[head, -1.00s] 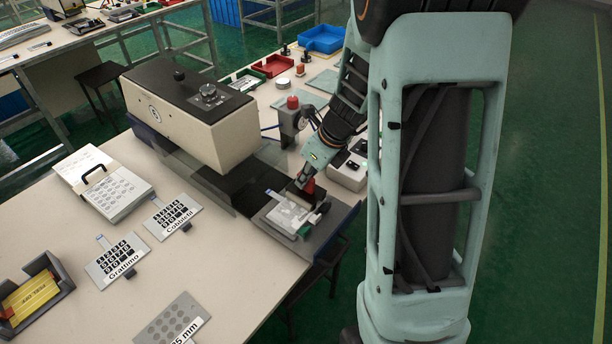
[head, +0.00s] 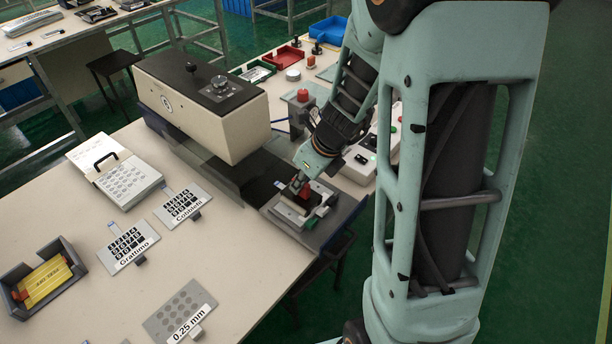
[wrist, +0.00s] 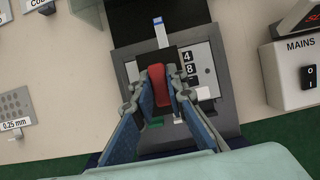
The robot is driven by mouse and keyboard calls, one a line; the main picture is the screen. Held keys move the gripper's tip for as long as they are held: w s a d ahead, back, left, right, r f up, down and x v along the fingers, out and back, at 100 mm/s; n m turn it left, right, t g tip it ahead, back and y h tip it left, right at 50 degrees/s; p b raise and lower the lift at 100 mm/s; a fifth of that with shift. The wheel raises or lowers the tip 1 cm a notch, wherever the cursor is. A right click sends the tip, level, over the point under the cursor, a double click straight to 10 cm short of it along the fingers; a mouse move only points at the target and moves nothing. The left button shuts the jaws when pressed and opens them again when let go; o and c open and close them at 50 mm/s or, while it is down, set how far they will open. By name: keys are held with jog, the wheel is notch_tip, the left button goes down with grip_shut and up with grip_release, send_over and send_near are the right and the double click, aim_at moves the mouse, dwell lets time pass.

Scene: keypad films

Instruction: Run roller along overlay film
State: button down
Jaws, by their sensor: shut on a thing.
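My gripper (head: 303,180) is shut on the red handle of the roller (head: 305,190), over the plate of the press. In the wrist view the red roller handle (wrist: 158,86) stands between the two fingers of my gripper (wrist: 157,88). The overlay film (wrist: 198,68) lies under it on the dark platform (wrist: 128,72), with a few black key squares showing to the right and a pale tail at the far edge. The fingers and handle hide most of the film. I cannot tell whether the roller touches it.
The press head (head: 205,105) stands just left of the platform. A control box (wrist: 298,75) marked MAINS is on the right. Films labelled Grattumo (head: 128,247) and Cobalsti (head: 183,205), a 0.25 mm sheet (head: 180,310) and a yellow stack in a tray (head: 45,283) lie on the table.

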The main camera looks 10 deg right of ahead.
jog(key=shift+s+a, duration=0.95)
jog(key=shift+a, duration=0.2)
jog(key=shift+w+d+p, duration=0.55)
jog(key=shift+w+d, duration=0.5)
jog(key=shift+d, duration=0.3)
jog(key=shift+w+d, duration=0.7)
jog(key=shift+d, duration=0.3)
jog(key=shift+w+d, duration=0.7)
jog(key=shift+d, duration=0.25)
jog(key=shift+s+a+p, duration=0.2)
jog(key=shift+s+a, duration=0.6)
jog(key=shift+a, duration=0.3)
jog(key=shift+s+a+p, duration=0.15)
jog(key=shift+s+a, duration=0.6)
jog(key=shift+a, duration=0.35)
jog(key=shift+s+a+p, duration=0.2)
jog(key=shift+s+a, duration=0.6)
jog(key=shift+a, duration=0.3)
notch_tip(320, 180, up, 7)
jog(key=p, duration=0.7)
